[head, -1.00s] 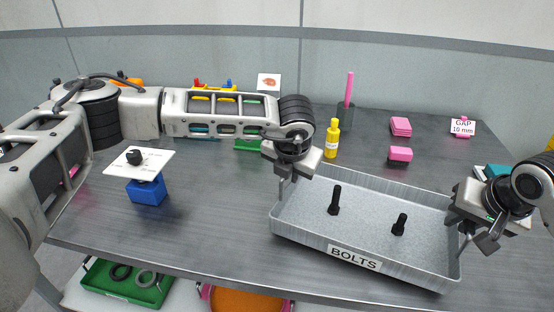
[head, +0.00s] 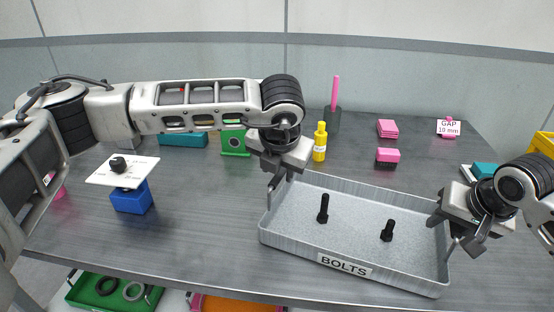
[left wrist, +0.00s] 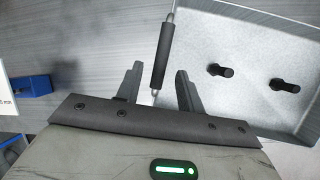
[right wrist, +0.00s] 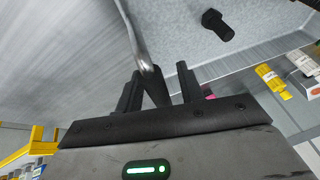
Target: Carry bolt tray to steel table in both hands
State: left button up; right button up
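The bolt tray (head: 345,181), a grey metal tray labelled BOLTS, rests on the dark steel table (head: 215,225) near its front edge. Part of that handle is hidden between the fingers.
A blue block (head: 131,198) with a white plate and black knob stands left of the tray. A yellow bottle (head: 320,143), dark cup (head: 333,121), pink blocks (head: 387,155) and a gap card (head: 448,127) stand behind it. Below are a green bin (head: 110,293) and orange bin (head: 235,304).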

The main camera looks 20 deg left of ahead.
jog(key=shift+r, duration=0.1)
pick_arm(q)
jog(key=v, duration=0.6)
pick_arm(e)
jog(key=v, duration=1.2)
